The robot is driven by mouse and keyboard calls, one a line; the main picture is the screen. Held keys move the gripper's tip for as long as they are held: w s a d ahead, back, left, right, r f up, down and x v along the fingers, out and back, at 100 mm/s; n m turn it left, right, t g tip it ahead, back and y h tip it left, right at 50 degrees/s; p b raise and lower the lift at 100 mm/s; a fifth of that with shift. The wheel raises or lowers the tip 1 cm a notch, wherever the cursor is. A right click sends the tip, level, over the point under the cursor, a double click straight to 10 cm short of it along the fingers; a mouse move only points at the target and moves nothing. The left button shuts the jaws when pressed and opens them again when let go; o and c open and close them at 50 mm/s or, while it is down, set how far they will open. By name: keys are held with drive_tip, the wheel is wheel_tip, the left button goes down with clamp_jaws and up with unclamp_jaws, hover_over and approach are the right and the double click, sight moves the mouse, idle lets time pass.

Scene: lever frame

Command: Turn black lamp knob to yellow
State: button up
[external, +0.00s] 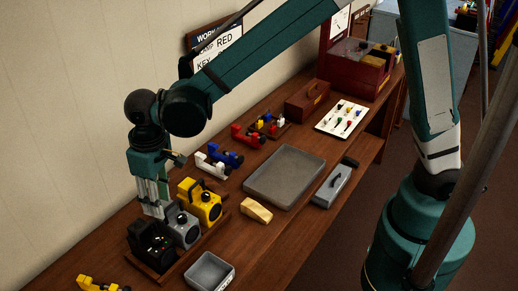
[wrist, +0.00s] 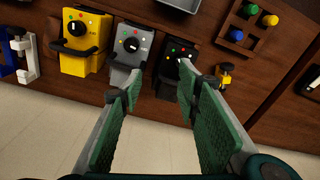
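The black lamp (external: 152,246) stands at the near end of a row of three lamps in the external view. In the wrist view the black lamp (wrist: 172,52) shows coloured dots on its face; its dark knob is hard to make out and partly hidden by the right finger. My gripper (external: 153,212) points down just above and behind the black lamp. In the wrist view my gripper (wrist: 160,86) is open with a clear gap between its green pads. Its right fingertip overlaps the lamp's lower right edge; whether it touches is unclear.
The grey lamp (external: 183,229) and yellow lamp (external: 201,203) stand close beside the black one. A grey bin (external: 210,271), a yellow wedge (external: 256,210) and a large grey tray (external: 285,176) lie to the right. Blue, white and red clamps sit along the wall side.

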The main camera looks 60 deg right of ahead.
drive_tip(key=s+d+r+t+b, duration=0.1)
drive_tip(key=d+r, duration=0.3)
drive_tip(key=d, duration=0.5)
drive_tip(key=s+d+r+m+t+b, duration=0.1)
drive_tip(key=d+r, duration=0.3)
drive_tip(key=d, duration=0.5)
drive_tip(key=shift+s+r+m+y, duration=0.25)
drive_tip(key=shift+s+m+y, duration=0.05)
drive_tip(key=shift+s, duration=0.35)
drive_tip(key=w+a+f+g+p, duration=0.1)
drive_tip(key=a+f, duration=0.2)
drive_tip(key=a, duration=0.4)
drive_tip(key=w+a+f+p, duration=0.1)
drive_tip(key=a+f, duration=0.3)
drive_tip(key=a, duration=0.4)
drive_tip(key=w+a+f+g+h+p, duration=0.1)
drive_tip(key=a+f+p, duration=0.1)
drive_tip(key=a+f, duration=0.2)
drive_tip(key=shift+a+f+g, duration=0.2)
drive_tip(key=shift+a+g, duration=0.1)
drive_tip(key=shift+a, duration=1.35)
drive_tip(key=shift+s+a+f+p, duration=0.1)
drive_tip(key=shift+a+f+p, duration=0.1)
drive_tip(key=shift+a+p, duration=0.1)
